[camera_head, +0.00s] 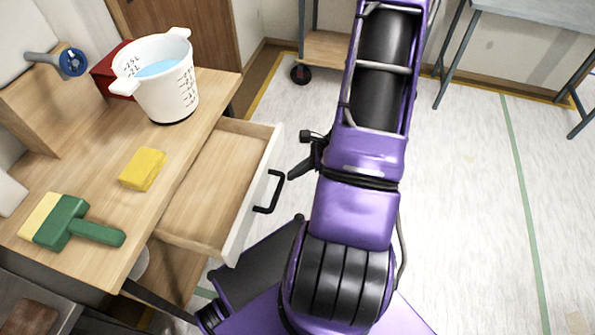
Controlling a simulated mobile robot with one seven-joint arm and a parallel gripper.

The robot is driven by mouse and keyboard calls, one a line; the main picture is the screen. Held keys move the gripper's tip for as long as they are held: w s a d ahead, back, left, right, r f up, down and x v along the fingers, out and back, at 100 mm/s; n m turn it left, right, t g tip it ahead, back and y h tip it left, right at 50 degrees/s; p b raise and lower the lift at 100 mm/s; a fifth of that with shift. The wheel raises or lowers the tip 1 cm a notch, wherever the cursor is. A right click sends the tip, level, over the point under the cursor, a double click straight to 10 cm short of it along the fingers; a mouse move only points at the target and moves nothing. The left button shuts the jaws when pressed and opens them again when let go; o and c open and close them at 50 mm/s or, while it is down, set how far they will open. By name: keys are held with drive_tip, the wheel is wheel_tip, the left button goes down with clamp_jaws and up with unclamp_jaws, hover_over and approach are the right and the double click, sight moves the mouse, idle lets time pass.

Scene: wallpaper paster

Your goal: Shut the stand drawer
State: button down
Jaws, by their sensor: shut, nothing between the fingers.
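The stand drawer (211,188) is pulled out from the wooden stand (101,163), to the right of the tabletop. It looks empty inside. Its white front (254,194) carries a black bar handle (271,193). My gripper (297,174) is at the right of the drawer front, near its far end and the handle. Its dark fingers point left toward the front and are shut with nothing in them. I cannot tell whether they touch the drawer front or handle. My purple arm hides part of the gripper's mounting.
On the stand are a white measuring bucket (172,97) with blue liquid, a yellow sponge (143,169), a green-handled brush (67,224) and a red box (107,72). A grey table (540,9) stands at the back right. The floor (464,213) to the right is clear.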

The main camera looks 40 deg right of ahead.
drive_tip(key=b, duration=0.4)
hover_over(229, 168)
drive_tip(key=s+d, duration=0.1)
drive_tip(key=shift+s, duration=0.15)
drive_tip(key=shift+w+a, duration=0.4)
drive_tip(key=shift+w, duration=0.15)
drive_tip(key=shift+r, duration=0.1)
drive_tip(key=shift+w, duration=0.1)
